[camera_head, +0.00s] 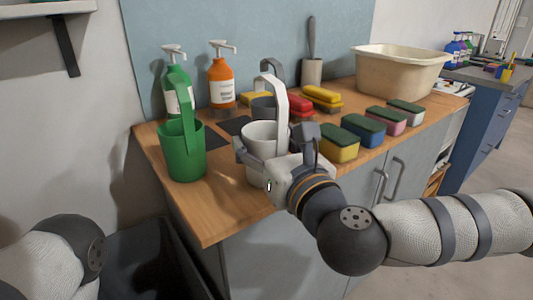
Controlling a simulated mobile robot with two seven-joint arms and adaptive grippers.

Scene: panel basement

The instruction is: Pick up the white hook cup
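The white hook cup (262,133) stands upright near the counter's front edge, its tall hooked handle rising on its right side. My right gripper (272,150) reaches in from the right at the cup's front. Its fingers are spread, one at the cup's left side and one at its right, with the cup between them. I cannot tell whether the fingers touch the cup. The gripper's body hides part of the cup's lower right side. Part of my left arm shows at the lower left, but its gripper is out of view.
A green hook cup (186,155) stands to the left on the wooden counter (222,210), a dark grey hook cup (264,108) close behind. Several sponges (338,143) line the right. Green (177,90) and orange (221,82) pump bottles and a beige basin (398,75) stand at the back.

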